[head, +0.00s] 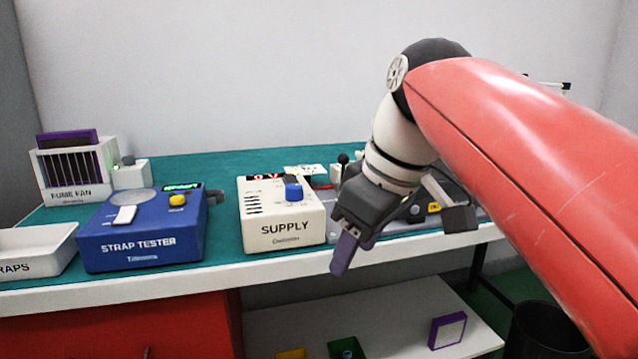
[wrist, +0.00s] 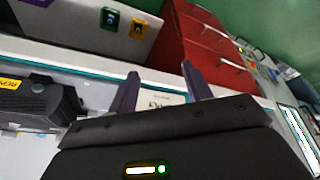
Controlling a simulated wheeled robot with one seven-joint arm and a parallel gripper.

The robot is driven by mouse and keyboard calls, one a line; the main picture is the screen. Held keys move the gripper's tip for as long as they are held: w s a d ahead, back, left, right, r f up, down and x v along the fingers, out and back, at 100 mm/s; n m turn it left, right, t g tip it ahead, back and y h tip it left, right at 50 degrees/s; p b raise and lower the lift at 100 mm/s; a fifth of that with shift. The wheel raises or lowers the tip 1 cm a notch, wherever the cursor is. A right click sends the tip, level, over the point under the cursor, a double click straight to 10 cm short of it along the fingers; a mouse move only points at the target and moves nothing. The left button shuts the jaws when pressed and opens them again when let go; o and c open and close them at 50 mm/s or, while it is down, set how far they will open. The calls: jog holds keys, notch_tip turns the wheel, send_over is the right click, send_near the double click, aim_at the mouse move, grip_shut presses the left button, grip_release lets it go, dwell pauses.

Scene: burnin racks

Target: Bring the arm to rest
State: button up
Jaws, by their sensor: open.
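My red arm reaches in from the right of the head view and bends down at the wrist. My gripper (head: 345,254) points down in front of the bench's front edge, to the right of the white SUPPLY box (head: 284,228). In the wrist view its two purple fingers (wrist: 160,82) stand apart, with nothing held between them. The bench edge shows beyond them. My forearm and gripper hide part of the bench's right side.
On the teal bench (head: 222,170) stand a blue STRAP TESTER (head: 140,245), a FUME FAN rack (head: 75,193) and a white tray (head: 40,250). Below are a red cabinet (head: 120,325) and a white shelf (head: 400,310) with small bins. A black bin (head: 545,335) stands at lower right.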

jog(key=s+d+f+m+t+h, duration=0.1)
jog(key=s+d+f+m, duration=0.2)
jog(key=f, duration=0.4)
jog(key=s+d+f+m+t+h, duration=0.1)
jog(key=s+d+f+m, duration=0.2)
jog(key=f, duration=0.4)
jog(key=s+d+f+m, duration=0.3)
jog(key=d+f+m, duration=0.1)
jog(key=f, duration=0.3)
jog(key=shift+d+f+t+h, duration=0.3)
jog(key=shift+t+h, duration=0.1)
